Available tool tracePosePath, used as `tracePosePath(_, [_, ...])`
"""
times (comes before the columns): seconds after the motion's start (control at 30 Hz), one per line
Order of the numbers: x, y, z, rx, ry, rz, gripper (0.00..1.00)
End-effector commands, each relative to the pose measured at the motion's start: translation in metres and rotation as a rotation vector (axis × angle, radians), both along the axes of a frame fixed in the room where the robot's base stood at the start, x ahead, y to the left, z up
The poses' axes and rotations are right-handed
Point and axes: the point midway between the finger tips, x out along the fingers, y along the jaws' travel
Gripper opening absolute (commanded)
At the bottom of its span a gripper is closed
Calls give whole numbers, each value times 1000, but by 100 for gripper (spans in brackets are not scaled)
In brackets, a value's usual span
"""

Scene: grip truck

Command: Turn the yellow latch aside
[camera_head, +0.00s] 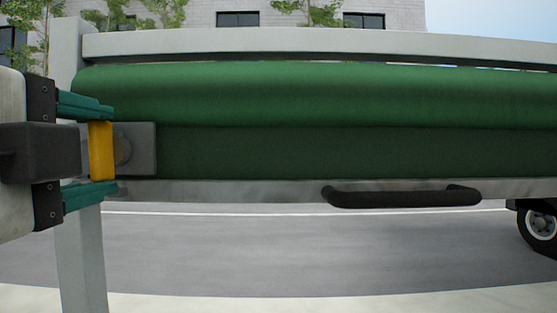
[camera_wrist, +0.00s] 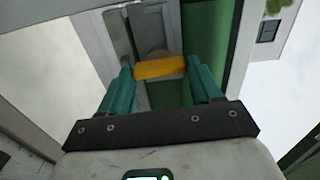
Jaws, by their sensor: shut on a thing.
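The yellow latch (camera_head: 101,151) is a short flat bar in front of a grey mounting plate (camera_head: 142,148) at the left end of the green panel. In the head view it stands upright. My gripper (camera_head: 104,150) comes in from the left, with one teal finger above the latch and one below it. In the wrist view the latch (camera_wrist: 160,68) spans the space between the two teal fingertips (camera_wrist: 162,78), and my gripper is shut on it. The pivot behind the latch is partly hidden.
A green rolled cover (camera_head: 310,95) runs across under a grey top rail (camera_head: 300,44). A black handle (camera_head: 402,196) sits on the lower rail to the right. A grey post (camera_head: 82,255) stands at the left. Open road lies below, with a wheel (camera_head: 541,224) at far right.

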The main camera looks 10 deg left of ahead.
Motion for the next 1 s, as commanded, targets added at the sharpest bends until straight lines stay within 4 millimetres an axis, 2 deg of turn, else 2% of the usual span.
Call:
tracePosePath(0.63, [0, 0, -2, 48, 18, -2, 33])
tracePosePath(0.67, [0, 0, -2, 48, 18, -2, 66])
tracePosePath(0.9, [0, 0, -1, 47, 14, -1, 89])
tracePosePath(1.0, [0, 0, -1, 47, 13, -1, 89])
